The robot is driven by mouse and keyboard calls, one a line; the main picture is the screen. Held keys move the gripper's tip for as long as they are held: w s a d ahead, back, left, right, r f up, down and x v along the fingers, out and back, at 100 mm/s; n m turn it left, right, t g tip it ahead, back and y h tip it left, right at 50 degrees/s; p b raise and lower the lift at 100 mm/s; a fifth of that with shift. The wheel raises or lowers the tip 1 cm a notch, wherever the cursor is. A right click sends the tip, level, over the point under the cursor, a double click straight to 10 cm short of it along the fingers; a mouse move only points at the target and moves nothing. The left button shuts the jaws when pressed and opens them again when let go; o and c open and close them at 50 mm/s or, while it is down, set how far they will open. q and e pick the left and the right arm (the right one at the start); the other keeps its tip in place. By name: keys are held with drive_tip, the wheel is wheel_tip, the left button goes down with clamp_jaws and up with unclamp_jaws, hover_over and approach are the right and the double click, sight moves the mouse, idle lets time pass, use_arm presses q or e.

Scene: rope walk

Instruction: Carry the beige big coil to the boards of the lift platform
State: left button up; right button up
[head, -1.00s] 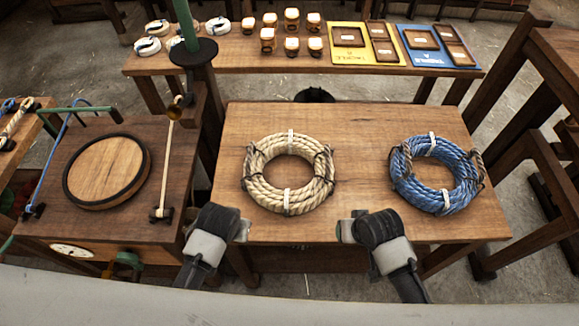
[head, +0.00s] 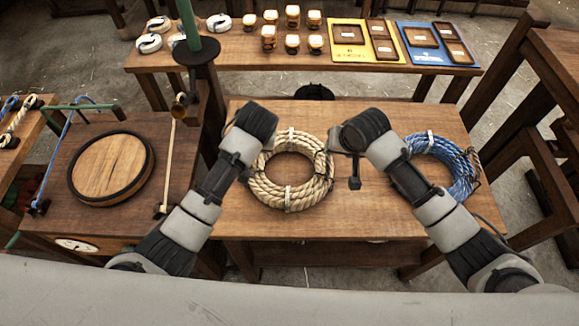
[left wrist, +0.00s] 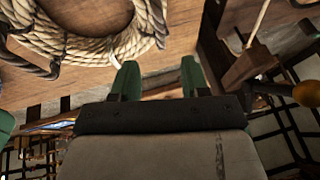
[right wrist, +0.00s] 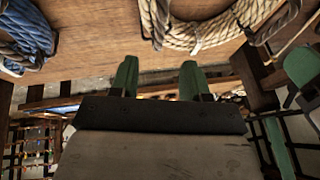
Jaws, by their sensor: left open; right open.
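The beige big coil (head: 312,194) lies flat on the wooden table in the middle, with white bands and dark ties; part of it shows in the left wrist view (left wrist: 95,46) and the right wrist view (right wrist: 205,34). My left gripper (head: 249,124) is over the table at the coil's left side; its green fingers stand apart and empty in its wrist view (left wrist: 158,78). My right gripper (head: 356,132) is at the coil's right side, between the two coils, its fingers also apart and empty (right wrist: 158,76). I cannot make out a lift platform for certain.
A blue coil (head: 462,172) lies right on the same table (head: 300,222), partly behind my right arm. A bench at left bears a round wooden disc (head: 110,166). A green post (head: 188,18) rises nearby. The back bench holds trays (head: 347,55), spools (head: 292,16) and white rolls (head: 148,43).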

sight(328, 157)
use_arm(q)
drive_tip(key=x, duration=1.1)
use_arm(e)
drive_tip(key=x, duration=1.1)
use_arm(q)
drive_tip(key=shift+c, duration=0.3)
use_arm(e)
drive_tip(key=shift+c, duration=0.3)
use_arm(q)
clamp_jaws()
use_arm(e)
clamp_jaws()
drive_tip(key=shift+d, duration=0.1)
use_arm(q)
drive_tip(key=shift+r, duration=0.15)
use_arm(e)
drive_tip(key=shift+w+r, duration=0.1)
drive_tip(key=shift+r, duration=0.05)
